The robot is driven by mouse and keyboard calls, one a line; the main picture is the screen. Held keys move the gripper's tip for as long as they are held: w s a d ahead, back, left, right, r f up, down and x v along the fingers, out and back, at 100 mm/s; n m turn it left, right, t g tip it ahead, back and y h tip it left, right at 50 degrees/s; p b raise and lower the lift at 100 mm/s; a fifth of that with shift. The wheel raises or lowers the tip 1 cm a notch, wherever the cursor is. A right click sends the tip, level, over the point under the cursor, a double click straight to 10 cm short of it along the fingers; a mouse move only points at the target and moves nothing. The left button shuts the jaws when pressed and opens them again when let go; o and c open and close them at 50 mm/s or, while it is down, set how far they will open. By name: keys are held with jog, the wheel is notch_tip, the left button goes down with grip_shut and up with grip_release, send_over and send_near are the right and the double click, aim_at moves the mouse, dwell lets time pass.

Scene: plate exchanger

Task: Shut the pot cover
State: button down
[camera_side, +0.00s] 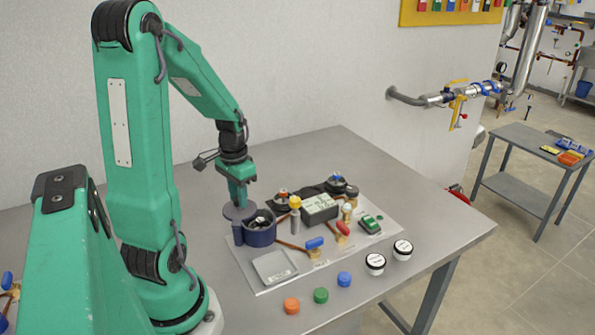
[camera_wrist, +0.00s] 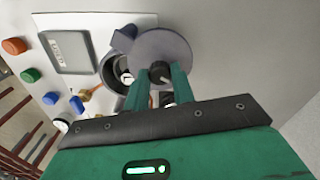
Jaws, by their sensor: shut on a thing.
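The pot is a dark blue cup (camera_side: 261,234) on the white board, with its mouth uncovered and dark parts showing inside. It also shows in the wrist view (camera_wrist: 111,84), partly hidden by the cover. The pot cover is a round grey disc (camera_side: 230,213) swung aside to the back left of the pot, beside a blue block on the pot's side. In the wrist view the cover (camera_wrist: 178,40) overlaps only the pot's edge. My gripper (camera_side: 241,205) is above the cover. In the wrist view its two green fingers (camera_wrist: 161,72) are shut on the cover's black knob.
Right of the pot stand a yellow-capped post (camera_side: 295,204), a grey meter box (camera_side: 319,208) and valves with blue (camera_side: 314,243) and red handles. A grey square plate (camera_side: 274,266) lies in front. Coloured caps (camera_side: 321,295) and white-topped jars (camera_side: 375,263) line the table's front.

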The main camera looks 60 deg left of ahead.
aim_at(252, 210)
jog(key=m, duration=0.1)
jog(key=w+d+m, duration=0.1)
jog(key=m, duration=0.1)
jog(key=shift+w, duration=0.15)
jog(key=m, duration=0.1)
jog(key=w+d+m, duration=0.1)
jog(key=m, duration=0.1)
jog(key=shift+d+m, duration=0.2)
jog(key=shift+m, duration=0.1)
jog(key=shift+w+d+m, duration=0.15)
jog(key=shift+d+m, duration=0.3)
jog(key=shift+m, duration=0.5)
jog(key=shift+w+d+m, duration=0.1)
jog(key=shift+d+m, duration=0.4)
jog(key=shift+m, duration=0.5)
jog(key=shift+w+d+m, duration=0.15)
jog(key=shift+d+m, duration=0.3)
jog(key=shift+m, duration=0.5)
jog(key=c, duration=1.2)
grip_release()
jog(key=shift+o, duration=0.2)
jog(key=shift+r, duration=0.2)
notch_tip(252, 210, up, 8)
jog(key=shift+f, duration=0.25)
